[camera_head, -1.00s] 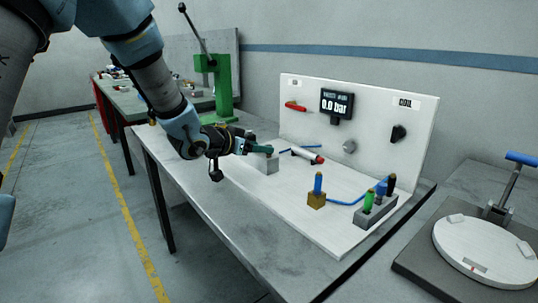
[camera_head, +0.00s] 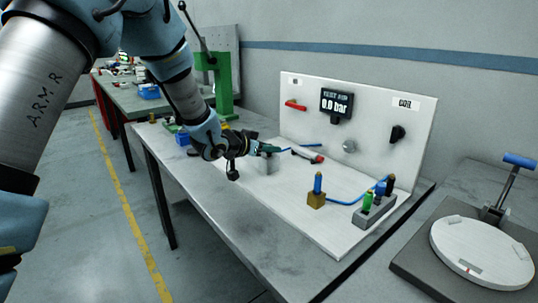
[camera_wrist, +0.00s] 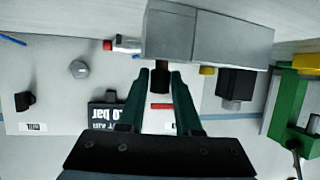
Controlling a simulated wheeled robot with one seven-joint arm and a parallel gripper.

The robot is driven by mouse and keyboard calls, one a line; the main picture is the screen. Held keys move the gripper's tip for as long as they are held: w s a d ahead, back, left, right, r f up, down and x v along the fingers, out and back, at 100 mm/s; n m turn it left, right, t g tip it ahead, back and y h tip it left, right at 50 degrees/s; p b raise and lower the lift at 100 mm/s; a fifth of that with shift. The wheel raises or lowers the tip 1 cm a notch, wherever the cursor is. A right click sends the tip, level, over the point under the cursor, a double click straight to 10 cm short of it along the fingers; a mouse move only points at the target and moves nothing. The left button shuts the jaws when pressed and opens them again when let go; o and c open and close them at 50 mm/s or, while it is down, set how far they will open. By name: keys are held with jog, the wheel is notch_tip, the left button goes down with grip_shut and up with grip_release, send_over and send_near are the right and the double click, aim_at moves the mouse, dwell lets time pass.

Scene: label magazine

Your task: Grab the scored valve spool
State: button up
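A grey valve block (camera_wrist: 205,38) fills the upper middle of the wrist view; in the head view it (camera_head: 268,166) is partly hidden by my gripper. A short dark spool end (camera_wrist: 161,76) sticks out of the block's face toward me. Scoring on it is too small to see. My gripper (camera_wrist: 161,74) has its two teal fingers on either side of this end, with narrow gaps showing between fingers and spool. In the head view my gripper (camera_head: 270,148) is at the top of the block.
A red-and-white cylinder (camera_head: 309,156) lies close right of my gripper. A brass block (camera_head: 316,200) and a grey rack (camera_head: 373,214) with coloured pegs stand farther right. A green press (camera_head: 224,88) is left.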

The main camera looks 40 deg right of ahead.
grip_shut()
jog(key=shift+r, duration=0.1)
